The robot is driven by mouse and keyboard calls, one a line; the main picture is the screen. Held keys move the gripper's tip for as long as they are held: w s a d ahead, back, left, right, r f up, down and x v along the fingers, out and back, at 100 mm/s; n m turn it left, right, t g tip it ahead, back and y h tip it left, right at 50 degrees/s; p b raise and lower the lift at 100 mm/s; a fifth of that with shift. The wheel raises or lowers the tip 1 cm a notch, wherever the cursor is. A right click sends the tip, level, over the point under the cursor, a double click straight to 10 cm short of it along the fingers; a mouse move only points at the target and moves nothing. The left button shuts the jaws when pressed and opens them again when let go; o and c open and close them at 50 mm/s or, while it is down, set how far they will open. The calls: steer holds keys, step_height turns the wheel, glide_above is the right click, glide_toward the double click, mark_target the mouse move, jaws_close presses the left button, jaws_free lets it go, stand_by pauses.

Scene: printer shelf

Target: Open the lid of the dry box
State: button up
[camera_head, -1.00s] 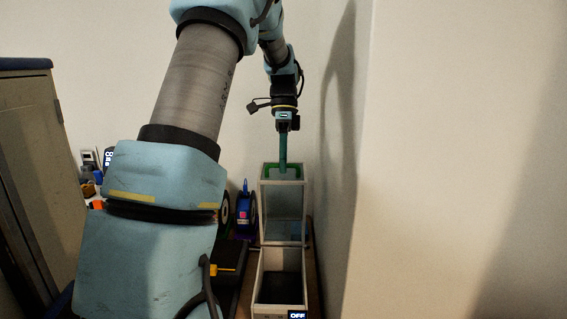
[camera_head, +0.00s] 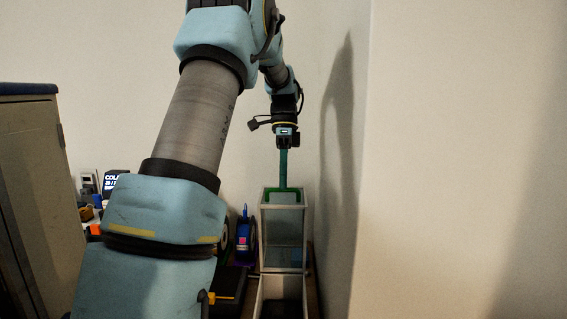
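The dry box (camera_head: 262,300) is at the bottom centre, a pale-framed box cut off by the picture's lower edge. Its clear-paned lid (camera_head: 283,228) stands raised, about upright, at the back of the box, so the box's dark inside shows. A green handle (camera_head: 270,196) is on the lid's top edge. My gripper (camera_head: 284,148) points down above the lid. A long teal-green bar runs from it to the handle. I cannot tell whether the bar touches the handle, or whether the fingers are open or shut.
A wall stands close on the right of the box. A blue device (camera_head: 244,236) and a dark item (camera_head: 231,282) are just left of it. A cabinet (camera_head: 33,190) is at far left, with small items (camera_head: 92,200) beside it. My arm hides much of the left middle.

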steer(key=b+v, duration=0.1)
steer(key=v, duration=0.7)
steer(key=shift+r, duration=0.2)
steer(key=shift+c, duration=0.3)
